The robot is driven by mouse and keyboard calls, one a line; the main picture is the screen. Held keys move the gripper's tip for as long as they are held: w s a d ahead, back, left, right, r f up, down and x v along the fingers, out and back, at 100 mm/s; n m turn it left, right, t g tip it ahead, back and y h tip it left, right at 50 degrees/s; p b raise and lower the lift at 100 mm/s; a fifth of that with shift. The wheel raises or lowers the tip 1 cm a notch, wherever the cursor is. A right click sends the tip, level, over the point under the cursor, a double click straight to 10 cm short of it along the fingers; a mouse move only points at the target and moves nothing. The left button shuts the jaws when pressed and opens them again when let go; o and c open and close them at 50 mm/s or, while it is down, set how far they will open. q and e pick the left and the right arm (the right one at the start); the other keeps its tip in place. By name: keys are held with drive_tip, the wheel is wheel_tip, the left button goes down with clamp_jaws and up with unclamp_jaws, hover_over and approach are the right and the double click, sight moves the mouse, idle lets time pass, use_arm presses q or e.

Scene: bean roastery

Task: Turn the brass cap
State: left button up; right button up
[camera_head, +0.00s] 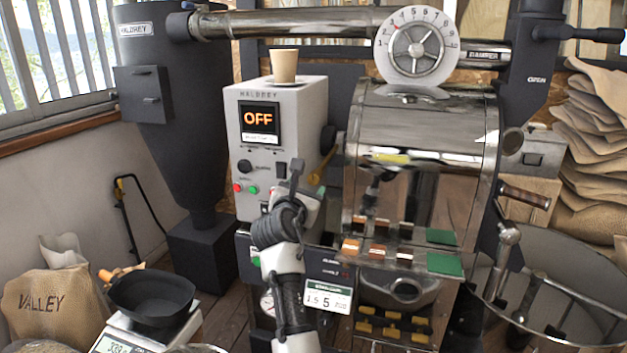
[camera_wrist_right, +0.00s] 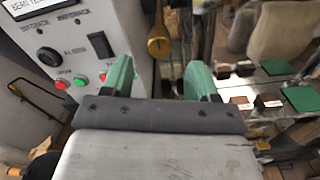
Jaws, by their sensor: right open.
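My right gripper (camera_head: 306,182) is in front of the machine, between the white control box and the steel drum. In the right wrist view its two green-padded fingers (camera_wrist_right: 160,78) stand apart with nothing between them. A rounded brass-coloured piece (camera_wrist_right: 159,45), which looks like the brass cap, is beyond the fingertips, roughly centred between them and apart from them. In the head view a small brass-coloured piece (camera_head: 318,174) shows just right of the control box, partly hidden by the gripper. My left gripper is not in view.
The control box (camera_head: 229,110) shows OFF and has a cup (camera_head: 284,66) on top. The steel drum (camera_head: 425,125) is close on the right. A scale with a black pan (camera_head: 151,297) stands lower left. A round cooling tray (camera_head: 600,262) is at right.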

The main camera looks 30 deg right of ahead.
sight(313, 180)
drive_tip(key=x, duration=0.6)
drive_tip(key=shift+w+d, duration=0.1)
drive_tip(key=shift+w, duration=0.05)
drive_tip(key=c, duration=0.9)
